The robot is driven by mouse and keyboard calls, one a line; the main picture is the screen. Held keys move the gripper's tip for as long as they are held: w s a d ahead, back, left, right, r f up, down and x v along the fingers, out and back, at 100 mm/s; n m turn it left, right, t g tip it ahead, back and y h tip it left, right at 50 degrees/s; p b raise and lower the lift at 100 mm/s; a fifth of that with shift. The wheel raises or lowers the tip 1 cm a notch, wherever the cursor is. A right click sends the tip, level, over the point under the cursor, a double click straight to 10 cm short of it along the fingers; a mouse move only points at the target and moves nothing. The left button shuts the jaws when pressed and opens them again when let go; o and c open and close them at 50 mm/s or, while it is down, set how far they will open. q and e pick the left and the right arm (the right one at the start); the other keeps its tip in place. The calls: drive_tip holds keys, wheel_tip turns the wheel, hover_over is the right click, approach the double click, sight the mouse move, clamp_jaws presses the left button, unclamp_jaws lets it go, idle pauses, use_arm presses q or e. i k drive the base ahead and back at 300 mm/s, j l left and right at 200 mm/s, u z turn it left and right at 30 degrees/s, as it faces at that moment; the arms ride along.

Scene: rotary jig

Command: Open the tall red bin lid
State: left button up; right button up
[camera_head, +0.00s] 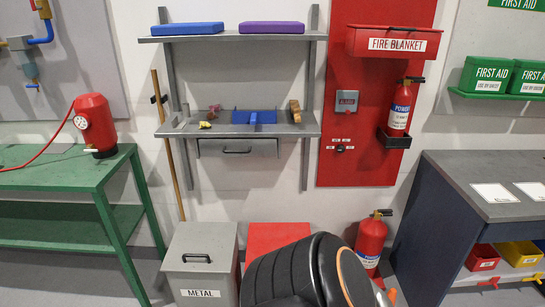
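A red bin (272,236) stands on the floor against the wall, just right of the grey metal bin. Only the back and left part of its flat red top shows, and that part looks level and closed. Its front, and any handle or label, are hidden behind a black rounded part of my own arm. That arm part fills the bottom middle of the view, in front of the red bin. I cannot tell whether it touches the bin. Neither gripper's fingers can be made out in the head view.
The grey bin labelled METAL (199,262) has a black lid handle. A red extinguisher (371,243) stands right of the red bin. A wall shelf (270,131) hangs above. A green table (70,166) is at left, a dark workbench (470,178) at right.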

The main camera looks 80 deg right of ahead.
sight(263, 237)
drive_tip(key=z, duration=2.6)
